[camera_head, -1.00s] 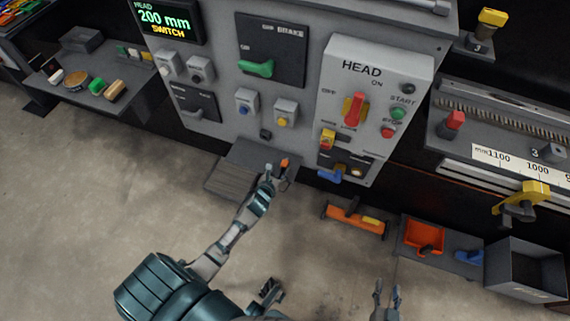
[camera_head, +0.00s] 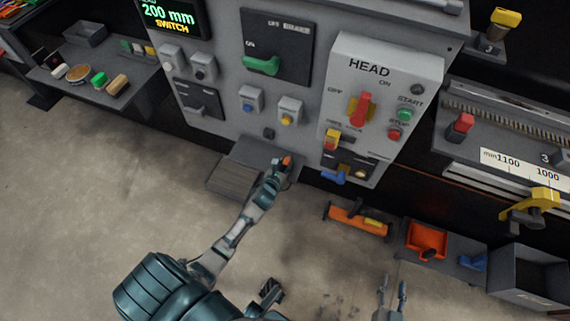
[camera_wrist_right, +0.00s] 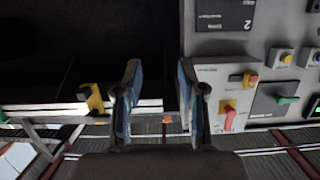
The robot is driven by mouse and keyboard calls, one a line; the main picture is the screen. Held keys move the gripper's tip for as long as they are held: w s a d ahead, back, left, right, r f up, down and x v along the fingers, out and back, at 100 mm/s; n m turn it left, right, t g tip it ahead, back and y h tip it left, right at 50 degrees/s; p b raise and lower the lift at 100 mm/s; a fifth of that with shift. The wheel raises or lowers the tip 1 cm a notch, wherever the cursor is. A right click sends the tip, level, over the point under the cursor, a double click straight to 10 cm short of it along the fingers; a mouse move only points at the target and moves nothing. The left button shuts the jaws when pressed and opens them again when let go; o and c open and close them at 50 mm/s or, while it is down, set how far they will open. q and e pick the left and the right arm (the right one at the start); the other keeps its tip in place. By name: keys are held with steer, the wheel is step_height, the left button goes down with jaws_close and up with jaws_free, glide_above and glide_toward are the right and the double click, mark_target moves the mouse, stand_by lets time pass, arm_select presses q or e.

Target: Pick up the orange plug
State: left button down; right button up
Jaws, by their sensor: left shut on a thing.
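The orange plug (camera_head: 287,160) is a small orange piece at the grey ledge (camera_head: 236,177) below the control panel. My left gripper (camera_head: 281,164) is at the plug and shut on it; the fingers hide part of it. In the head view my right gripper (camera_head: 391,296) is at the bottom, with two fingers apart and nothing between them. In the right wrist view its fingers (camera_wrist_right: 158,105) stand wide apart and empty.
The panel with the HEAD box (camera_head: 374,110) rises behind the ledge. An orange tool (camera_head: 358,220) lies right of it, near an orange tray (camera_head: 426,240) and a grey bin (camera_head: 524,271). A shelf (camera_head: 105,70) with small items stands at left. Floor at left is clear.

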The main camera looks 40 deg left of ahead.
mark_target(284, 168)
arm_select(q)
steer(key=shift+s+d, duration=0.15)
steer(key=shift+d, duration=0.35)
steer(key=shift+d+r, duration=0.1)
steer(key=shift+r, duration=0.15)
steer(key=shift+r+p, duration=0.4)
steer(key=shift+s+a+r+p, duration=0.1)
steer(key=shift+a+r+p, duration=0.1)
steer(key=shift+r+p, duration=0.3)
steer(key=shift+a+r+p, duration=0.2)
steer(key=shift+r, duration=0.5)
steer(key=s+a+r+p, duration=0.1)
steer(key=s+a+p, duration=0.2)
steer(key=s, duration=1.2)
steer(key=shift+a, duration=0.55)
arm_select(e)
steer(key=s+d+f+g+h, duration=0.1)
steer(key=s+d+f+g, duration=0.2)
steer(key=s+f+g, duration=0.1)
steer(key=s+d+f+g+h, duration=0.1)
steer(key=s+f+g, duration=0.3)
steer(key=s, duration=0.5)
steer(key=shift+s+d+g+h, duration=0.2)
steer(key=shift+d+g+h, duration=0.2)
steer(key=shift+d+g, duration=0.6)
steer(key=shift+f, duration=0.1)
